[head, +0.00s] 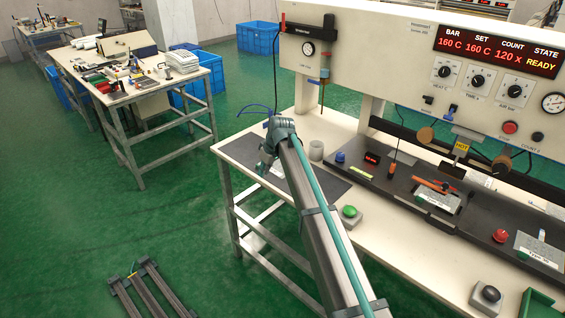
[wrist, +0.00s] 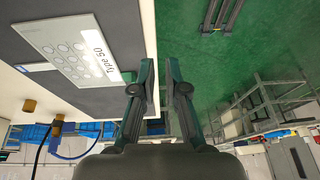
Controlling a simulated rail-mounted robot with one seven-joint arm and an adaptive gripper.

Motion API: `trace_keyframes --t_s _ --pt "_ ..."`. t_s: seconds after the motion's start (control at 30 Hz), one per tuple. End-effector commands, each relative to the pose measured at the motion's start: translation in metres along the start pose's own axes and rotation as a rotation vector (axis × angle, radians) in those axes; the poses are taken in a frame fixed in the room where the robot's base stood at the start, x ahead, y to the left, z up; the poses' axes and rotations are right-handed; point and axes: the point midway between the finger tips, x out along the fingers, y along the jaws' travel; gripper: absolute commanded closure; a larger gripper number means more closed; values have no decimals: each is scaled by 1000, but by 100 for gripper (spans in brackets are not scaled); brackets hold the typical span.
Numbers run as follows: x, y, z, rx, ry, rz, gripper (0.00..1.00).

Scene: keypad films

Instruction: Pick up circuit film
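A pale, thin film (wrist: 75,50) printed with round keys and a white "Type 50" label lies flat on a dark grey mat (wrist: 105,97), at the upper left of the wrist view. In the head view the mat (head: 325,190) is on the near left of the press table, and a small pale patch (head: 277,172) beside my gripper may be part of the film. My gripper (wrist: 160,68) is open and empty, its fingers near the table edge, to the right of the film in the wrist view. In the head view my gripper (head: 264,165) is over the mat, and my arm hides part of it.
The press (head: 400,50) stands behind, with films (head: 437,197) and (head: 540,250) on its dark bed. Open green floor (head: 130,225) lies left of the table.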

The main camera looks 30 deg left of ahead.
Motion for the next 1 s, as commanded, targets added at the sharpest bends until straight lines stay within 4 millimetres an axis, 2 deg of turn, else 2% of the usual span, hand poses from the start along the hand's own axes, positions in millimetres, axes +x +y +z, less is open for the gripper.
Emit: trace_keyframes --t_s 0.03,0.1,0.2,0.27,0.37,0.63,0.87,1.0 --pt "-22 11 -24 -4 15 16 88" --pt "-40 18 -39 -9 27 31 88" --pt "-52 23 -50 -11 36 44 88" --pt "-52 24 -52 -12 38 47 88" --pt "-44 25 -53 -12 38 48 88" --pt "-6 26 -53 -12 37 46 88" --pt "6 27 -53 -11 39 47 88" --pt "22 29 -52 -11 37 46 88"
